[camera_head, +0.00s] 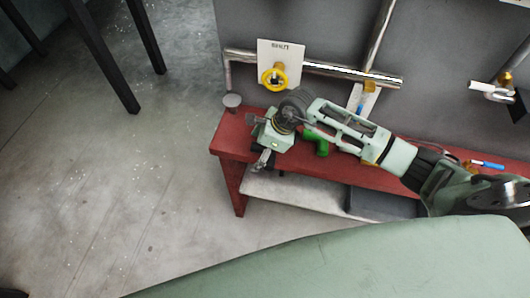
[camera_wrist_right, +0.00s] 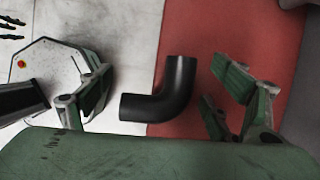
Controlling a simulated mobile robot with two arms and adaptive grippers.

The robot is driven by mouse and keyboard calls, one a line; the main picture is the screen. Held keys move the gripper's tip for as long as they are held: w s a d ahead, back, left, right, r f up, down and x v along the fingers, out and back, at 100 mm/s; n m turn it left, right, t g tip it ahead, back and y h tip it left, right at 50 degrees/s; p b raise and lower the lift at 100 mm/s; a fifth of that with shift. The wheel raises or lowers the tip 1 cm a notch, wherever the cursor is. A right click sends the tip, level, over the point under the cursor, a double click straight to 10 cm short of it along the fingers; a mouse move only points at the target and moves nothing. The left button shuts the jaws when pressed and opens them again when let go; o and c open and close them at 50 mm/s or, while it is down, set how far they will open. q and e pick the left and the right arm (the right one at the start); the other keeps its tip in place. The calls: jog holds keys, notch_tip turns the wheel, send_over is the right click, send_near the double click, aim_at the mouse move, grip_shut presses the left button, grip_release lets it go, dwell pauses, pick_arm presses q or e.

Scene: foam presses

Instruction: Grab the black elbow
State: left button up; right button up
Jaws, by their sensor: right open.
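The black elbow (camera_wrist_right: 172,92) is a bent pipe piece in the right wrist view, lying at the edge of the red bench (camera_wrist_right: 222,45). One end reaches past the red edge over the pale surface. My right gripper (camera_wrist_right: 160,95) is open, with one finger on each side of the elbow and a clear gap to both. In the head view my right gripper (camera_head: 259,139) hangs over the left end of the bench, and I cannot make out the elbow there. My left gripper is not in view.
A green object (camera_head: 321,145) lies on the bench beside my right wrist. A pipe with a yellow valve wheel (camera_head: 273,79) runs along the grey wall behind. A blue-and-white item (camera_head: 487,164) lies at the bench's right.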

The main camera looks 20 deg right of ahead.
jog(key=shift+s+a+f, duration=0.1)
jog(key=shift+s, duration=0.1)
grip_shut()
dwell(0.5)
